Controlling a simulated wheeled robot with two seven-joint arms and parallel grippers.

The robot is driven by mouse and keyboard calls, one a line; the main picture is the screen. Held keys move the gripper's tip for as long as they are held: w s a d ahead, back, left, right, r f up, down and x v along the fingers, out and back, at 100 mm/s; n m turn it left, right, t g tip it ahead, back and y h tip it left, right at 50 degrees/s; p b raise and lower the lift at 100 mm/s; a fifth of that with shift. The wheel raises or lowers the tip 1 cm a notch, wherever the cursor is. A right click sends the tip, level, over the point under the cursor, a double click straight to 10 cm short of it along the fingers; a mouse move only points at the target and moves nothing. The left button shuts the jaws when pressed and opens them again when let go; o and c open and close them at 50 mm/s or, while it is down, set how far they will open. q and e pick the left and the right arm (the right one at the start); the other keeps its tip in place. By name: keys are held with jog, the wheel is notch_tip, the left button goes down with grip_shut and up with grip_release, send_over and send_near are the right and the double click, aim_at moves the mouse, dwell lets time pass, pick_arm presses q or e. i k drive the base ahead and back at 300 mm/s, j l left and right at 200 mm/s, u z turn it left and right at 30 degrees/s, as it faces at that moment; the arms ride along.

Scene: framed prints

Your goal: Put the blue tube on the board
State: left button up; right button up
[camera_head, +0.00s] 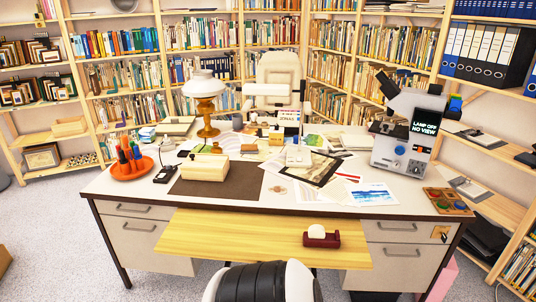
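Several upright, coloured tube-like items stand in a round orange holder (131,170) at the left end of the desk. A plain yellow wooden board (225,238) sticks out from the front of the desk, below the desktop. A dark red tape dispenser (321,238) sits on its right part. Neither of my grippers is in view.
The desk (330,203) holds a brown mat with a cream box (205,167), a lamp (204,100), loose papers, a microscope-like device (405,130) and a small wooden tray with coloured discs (447,201). The yellow board's left and middle are bare. Bookshelves stand behind.

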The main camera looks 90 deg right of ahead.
aim_at(266, 240)
jog(key=i+l+z, duration=0.2)
jog(key=z, duration=0.25)
jog(key=i+z, duration=0.75)
jog(key=z, duration=0.2)
jog(key=i+j+z, duration=0.1)
jog(key=i+z, duration=0.2)
jog(key=z, duration=0.15)
jog(key=i+j+z, duration=0.25)
jog(key=z, duration=0.2)
jog(key=i+l+z, duration=0.2)
jog(key=z, duration=0.25)
jog(key=i+z, duration=0.7)
jog(key=z, duration=0.15)
jog(key=i+j+z, duration=0.1)
jog(key=i+z, duration=0.3)
jog(key=z, duration=0.45)
